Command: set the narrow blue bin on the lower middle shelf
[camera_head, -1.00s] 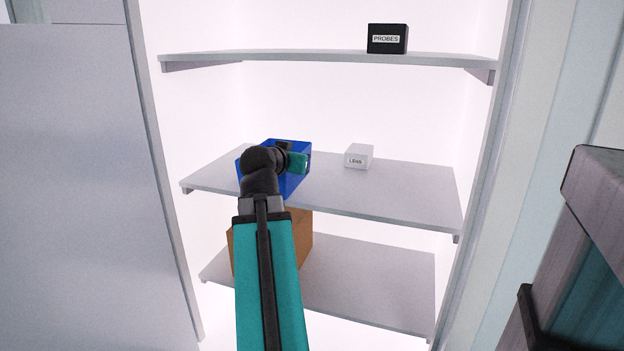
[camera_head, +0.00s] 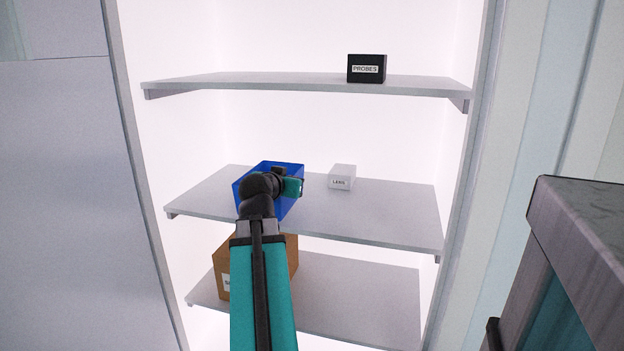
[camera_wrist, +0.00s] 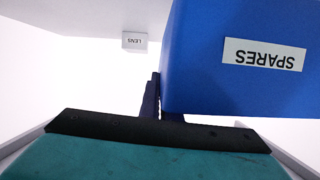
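The narrow blue bin (camera_head: 240,198) is at the left part of the middle visible shelf (camera_head: 370,209). Its label "SPARES" shows upside down in the wrist view (camera_wrist: 220,75). My gripper (camera_head: 279,172) is at the bin, its dark fingers (camera_wrist: 160,98) seen at the bin's edge in the wrist view. It looks shut on a bin wall, with one finger outside and the other mostly hidden by the bin. My arm covers part of the bin's front. I cannot tell whether the bin's base touches the shelf.
A white box labelled LENS (camera_head: 342,177) stands right of the bin, with a small gap. A black PROBES box (camera_head: 367,68) is on the shelf above (camera_head: 250,84). A brown box (camera_head: 284,262) sits on the shelf below (camera_head: 350,295). The middle shelf's right part is clear.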

